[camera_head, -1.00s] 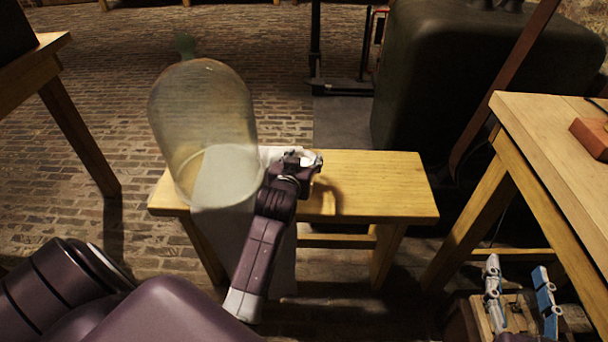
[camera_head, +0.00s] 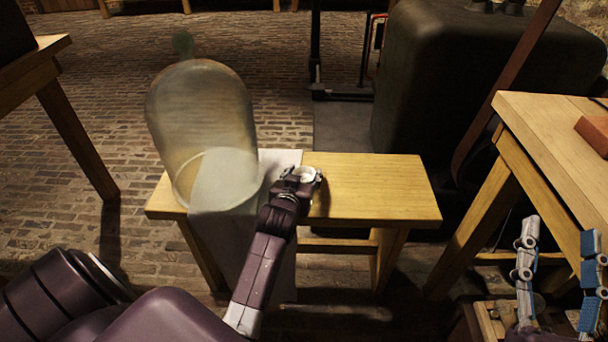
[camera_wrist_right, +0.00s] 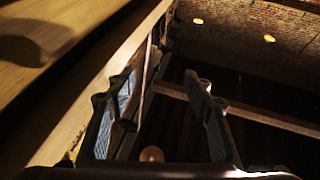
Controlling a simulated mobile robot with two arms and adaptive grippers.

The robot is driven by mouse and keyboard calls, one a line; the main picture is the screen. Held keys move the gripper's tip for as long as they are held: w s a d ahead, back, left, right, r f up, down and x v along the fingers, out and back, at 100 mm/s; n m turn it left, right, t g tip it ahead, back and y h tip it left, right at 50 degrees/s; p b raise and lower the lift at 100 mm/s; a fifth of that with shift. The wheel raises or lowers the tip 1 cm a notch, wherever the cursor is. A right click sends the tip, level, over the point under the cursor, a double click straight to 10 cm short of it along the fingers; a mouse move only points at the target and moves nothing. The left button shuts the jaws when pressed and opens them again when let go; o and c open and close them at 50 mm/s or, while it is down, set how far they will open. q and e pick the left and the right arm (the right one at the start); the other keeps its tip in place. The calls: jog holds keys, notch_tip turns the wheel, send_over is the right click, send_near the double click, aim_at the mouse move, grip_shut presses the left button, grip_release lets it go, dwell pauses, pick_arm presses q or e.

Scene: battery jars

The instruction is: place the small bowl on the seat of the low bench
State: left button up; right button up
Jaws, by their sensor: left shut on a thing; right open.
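The low bench (camera_head: 385,190) has a yellow wooden seat and stands in the middle of the head view. My left gripper (camera_head: 303,176) is over the middle of the seat, shut on the small white bowl (camera_head: 306,173). The gripper partly hides the bowl, and I cannot tell whether the bowl touches the seat. My right gripper (camera_head: 558,262) is at the lower right, beside the right-hand table; its fingers are apart and empty. In the right wrist view its open fingers (camera_wrist_right: 165,120) have nothing between them.
A large glass bell jar (camera_head: 200,115) and a white cloth (camera_head: 228,180) are on the bench's left part. The right part of the seat is clear. A wooden table (camera_head: 540,125) with a reddish block (camera_head: 595,133) stands at right. A dark bulky object (camera_head: 470,80) stands behind.

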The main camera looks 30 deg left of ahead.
pick_arm(q)
jog(key=shift+f, duration=0.1)
jog(key=shift+f, duration=0.25)
jog(key=o, duration=1.2)
